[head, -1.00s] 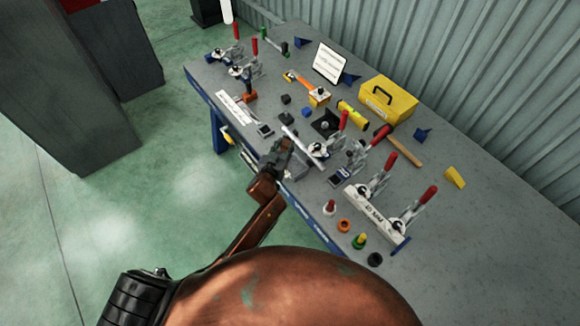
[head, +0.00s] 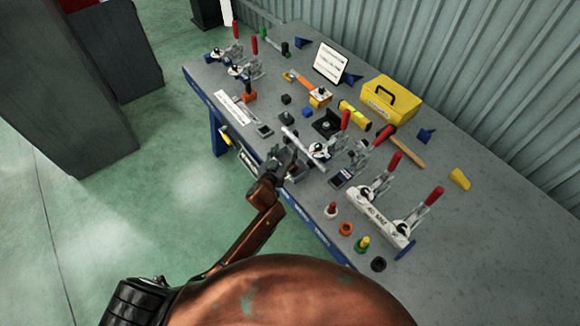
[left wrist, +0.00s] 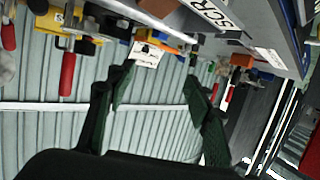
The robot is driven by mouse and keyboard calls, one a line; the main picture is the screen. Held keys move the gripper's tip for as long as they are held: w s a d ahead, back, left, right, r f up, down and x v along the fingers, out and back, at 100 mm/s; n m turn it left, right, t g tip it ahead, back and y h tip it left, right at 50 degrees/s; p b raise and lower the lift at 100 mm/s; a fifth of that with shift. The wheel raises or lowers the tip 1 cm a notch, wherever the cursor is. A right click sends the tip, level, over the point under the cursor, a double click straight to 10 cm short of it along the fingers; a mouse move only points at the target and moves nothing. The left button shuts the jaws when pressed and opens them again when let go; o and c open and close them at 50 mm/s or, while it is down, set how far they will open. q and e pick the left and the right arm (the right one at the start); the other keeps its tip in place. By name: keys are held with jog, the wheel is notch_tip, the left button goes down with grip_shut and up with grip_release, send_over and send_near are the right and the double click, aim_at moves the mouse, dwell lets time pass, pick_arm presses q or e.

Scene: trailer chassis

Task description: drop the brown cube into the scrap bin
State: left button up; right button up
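My left gripper (head: 279,160) is at the near long edge of the bench. In the left wrist view its two dark fingers (left wrist: 160,76) stand apart with nothing between them. A grey open box (head: 298,168) sits beside it at the bench edge. In the left wrist view a grey wall bears a partly cut-off label (left wrist: 213,13) reading "SCR", which fits the scrap bin. A small brown shape (left wrist: 158,8) shows at the top of that view; I cannot tell if it is the brown cube. I cannot make out the cube in the head view. My right gripper is not in view.
Toggle clamps with red handles (head: 344,120) stand right of the gripper. A yellow toolbox (head: 388,103), a hammer (head: 405,150), a blue cube (head: 307,113) and a dark cube (head: 285,99) are on the bench (head: 480,240). Its right end is mostly clear.

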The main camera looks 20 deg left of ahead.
pick_arm(q)
jog(key=shift+s, duration=0.25)
jog(key=v, duration=1.1)
jog(key=shift+s+r, duration=0.2)
jog(key=shift+s, duration=0.05)
